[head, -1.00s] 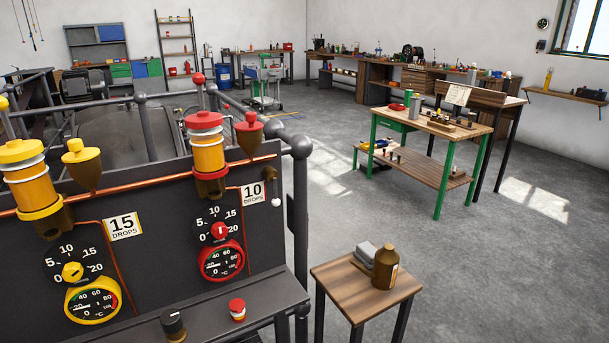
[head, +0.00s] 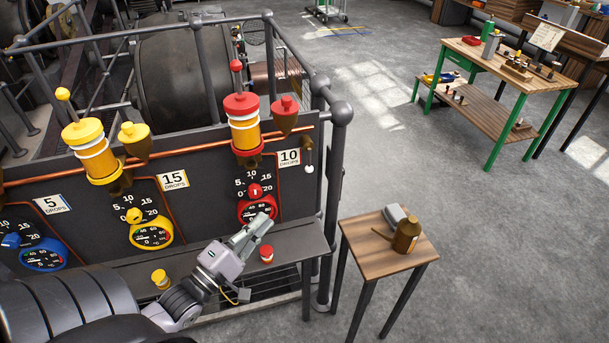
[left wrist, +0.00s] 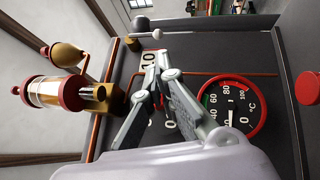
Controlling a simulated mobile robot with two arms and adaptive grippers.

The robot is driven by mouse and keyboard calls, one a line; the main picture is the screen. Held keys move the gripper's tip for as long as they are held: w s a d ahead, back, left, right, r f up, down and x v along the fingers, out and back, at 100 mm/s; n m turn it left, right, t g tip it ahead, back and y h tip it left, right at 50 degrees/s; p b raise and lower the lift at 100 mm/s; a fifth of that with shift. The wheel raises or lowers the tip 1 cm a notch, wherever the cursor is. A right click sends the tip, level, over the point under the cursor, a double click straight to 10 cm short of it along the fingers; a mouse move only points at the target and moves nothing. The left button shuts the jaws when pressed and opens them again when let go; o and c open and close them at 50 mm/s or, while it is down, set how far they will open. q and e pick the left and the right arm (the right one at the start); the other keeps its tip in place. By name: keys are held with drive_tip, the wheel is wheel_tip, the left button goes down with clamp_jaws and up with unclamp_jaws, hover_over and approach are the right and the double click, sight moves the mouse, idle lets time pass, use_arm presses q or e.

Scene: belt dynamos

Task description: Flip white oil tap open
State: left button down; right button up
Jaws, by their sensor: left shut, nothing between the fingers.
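The white oil tap (head: 309,169) is a small white ball on a stem hanging down from the right end of the copper pipe, beside the 10 drops label (head: 289,158). It also shows small near the top of the left wrist view (left wrist: 157,34). My left gripper (head: 266,219) is shut and empty in front of the panel, below and left of the tap and apart from it. In the left wrist view its fingertips (left wrist: 165,75) meet in front of the red-rimmed gauge's side of the panel. My right gripper is not in view.
A red oiler (head: 241,107) and red funnel cup (head: 285,106) stand above the pipe. The red gauge (head: 258,208) is behind my left gripper. A red button (head: 266,252) is on the ledge. A grey post (head: 338,180) stands right of the tap; a stool (head: 365,235) is further right.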

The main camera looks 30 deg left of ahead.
use_arm(q)
drive_tip(key=p, duration=0.4)
approach(309, 160)
drive_tip(key=w+f, duration=0.2)
drive_tip(key=w, duration=0.3)
drive_tip(key=shift+w+d+f, duration=0.2)
drive_tip(key=shift+w+d, duration=0.15)
drive_tip(key=shift+w, duration=0.45)
